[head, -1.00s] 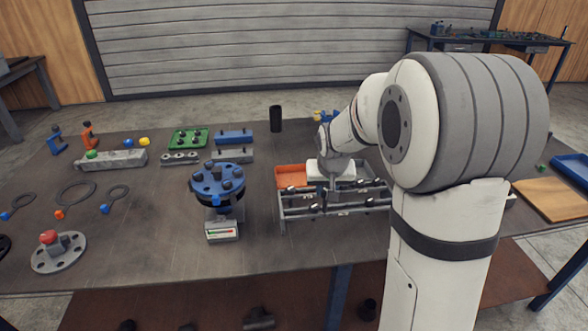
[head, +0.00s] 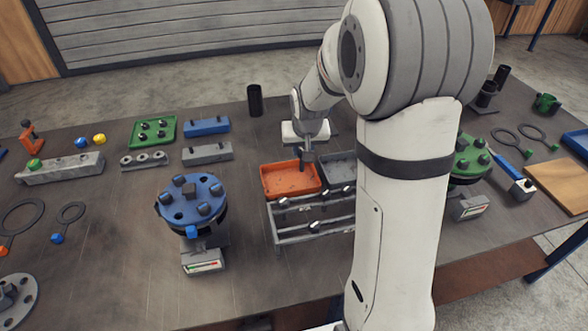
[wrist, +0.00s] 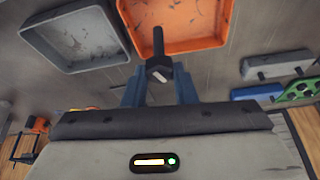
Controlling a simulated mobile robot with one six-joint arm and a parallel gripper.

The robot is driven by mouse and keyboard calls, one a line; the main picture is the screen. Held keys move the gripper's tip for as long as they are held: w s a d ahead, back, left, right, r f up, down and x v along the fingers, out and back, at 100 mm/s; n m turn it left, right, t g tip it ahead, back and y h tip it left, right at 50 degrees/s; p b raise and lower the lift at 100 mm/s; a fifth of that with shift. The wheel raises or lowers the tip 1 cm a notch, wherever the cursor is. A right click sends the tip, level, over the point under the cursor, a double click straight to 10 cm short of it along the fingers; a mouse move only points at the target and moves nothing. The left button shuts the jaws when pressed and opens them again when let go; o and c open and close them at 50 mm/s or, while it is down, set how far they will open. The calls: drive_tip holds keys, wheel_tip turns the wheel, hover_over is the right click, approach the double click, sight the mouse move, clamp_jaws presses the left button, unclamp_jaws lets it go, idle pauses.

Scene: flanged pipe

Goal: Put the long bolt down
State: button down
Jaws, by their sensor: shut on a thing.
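My gripper (head: 307,157) is at the back edge of the orange tray (head: 285,183), close to where it meets the grey tray (head: 338,171). In the wrist view the blue fingers of my gripper (wrist: 160,85) are shut on the long bolt (wrist: 158,42). Its dark hex head is between the fingertips, and its shank points toward the orange tray (wrist: 182,46), overlapping its near rim in the picture. I cannot tell the bolt's height above the tray. The orange tray looks empty.
A rack (head: 300,215) with several bolts stands in front of the trays. A blue flanged fixture (head: 190,200) is to the left, and a green one (head: 470,157) to the right, partly behind my arm. A black cylinder (head: 255,100) stands behind.

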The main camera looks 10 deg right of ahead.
sight(302, 167)
drive_tip(key=shift+f+p, duration=0.3)
drive_tip(key=shift+f, duration=3.3)
drive_tip(key=shift+f, duration=0.25)
drive_tip(key=c, duration=1.2)
unclamp_jaws()
drive_tip(key=shift+r, duration=0.1)
drive_tip(key=shift+o, duration=0.2)
drive_tip(key=shift+s+r, duration=0.1)
drive_tip(key=shift+r, duration=0.3)
drive_tip(key=d+v, duration=0.1)
drive_tip(key=v, duration=1)
drive_tip(key=s+a+r, duration=0.1)
drive_tip(key=s+r, duration=0.1)
drive_tip(key=s, duration=0.9)
drive_tip(key=s+a+r+n+g, duration=0.1)
drive_tip(key=s+a+r, duration=0.1)
drive_tip(key=s, duration=0.9)
drive_tip(key=shift+s+a+r+n+y+b, duration=0.2)
drive_tip(key=shift+s+r+n+y+b, duration=0.15)
drive_tip(key=shift+r, duration=0.3)
